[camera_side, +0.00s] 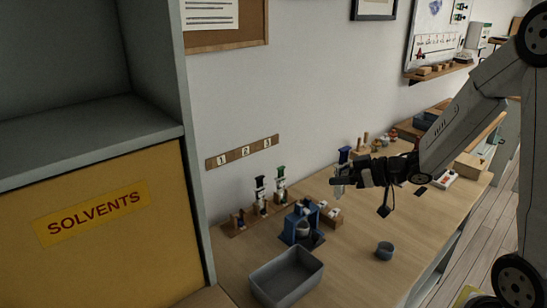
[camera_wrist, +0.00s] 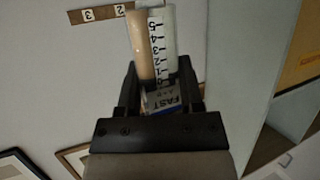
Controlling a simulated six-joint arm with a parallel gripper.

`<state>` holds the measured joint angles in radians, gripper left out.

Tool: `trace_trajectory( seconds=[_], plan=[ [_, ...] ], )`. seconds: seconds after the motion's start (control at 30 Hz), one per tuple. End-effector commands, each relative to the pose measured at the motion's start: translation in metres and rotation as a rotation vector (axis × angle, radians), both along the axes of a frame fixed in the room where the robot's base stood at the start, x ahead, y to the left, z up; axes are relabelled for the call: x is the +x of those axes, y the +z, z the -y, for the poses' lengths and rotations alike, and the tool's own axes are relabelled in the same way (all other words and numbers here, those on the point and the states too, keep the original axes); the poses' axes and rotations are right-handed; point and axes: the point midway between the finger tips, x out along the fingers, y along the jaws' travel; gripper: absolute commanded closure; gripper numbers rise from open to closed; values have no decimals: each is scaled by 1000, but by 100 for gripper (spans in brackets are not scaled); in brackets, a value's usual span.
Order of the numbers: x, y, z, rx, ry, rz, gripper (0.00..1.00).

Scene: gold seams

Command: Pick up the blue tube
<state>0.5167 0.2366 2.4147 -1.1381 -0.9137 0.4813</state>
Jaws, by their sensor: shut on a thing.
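In the wrist view the tube (camera_wrist: 151,45) stands between both fingers of my gripper (camera_wrist: 158,80). It shows a white scale with numbers, a tan content and a label reading "FAST". My gripper is shut on it. The fingers hide part of its lower body.
A blue device (camera_side: 303,222), a grey bin (camera_side: 287,277) and a small grey cup (camera_side: 385,251) are on the bench (camera_side: 345,270). A yellow SOLVENTS cabinet (camera_side: 110,245) stands left.

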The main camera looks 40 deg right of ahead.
Motion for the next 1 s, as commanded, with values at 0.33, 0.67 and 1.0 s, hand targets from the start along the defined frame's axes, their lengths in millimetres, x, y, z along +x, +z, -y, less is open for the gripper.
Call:
trace_trajectory(
  seconds=[0.33, 0.67, 1.0],
  plan=[
    [-2, 1, 0, 0, 0, 0, 100],
    [-1, 1, 0, 0, 0, 0, 100],
    [24, -4, 3, -5, 5, -3, 100]
  ],
)
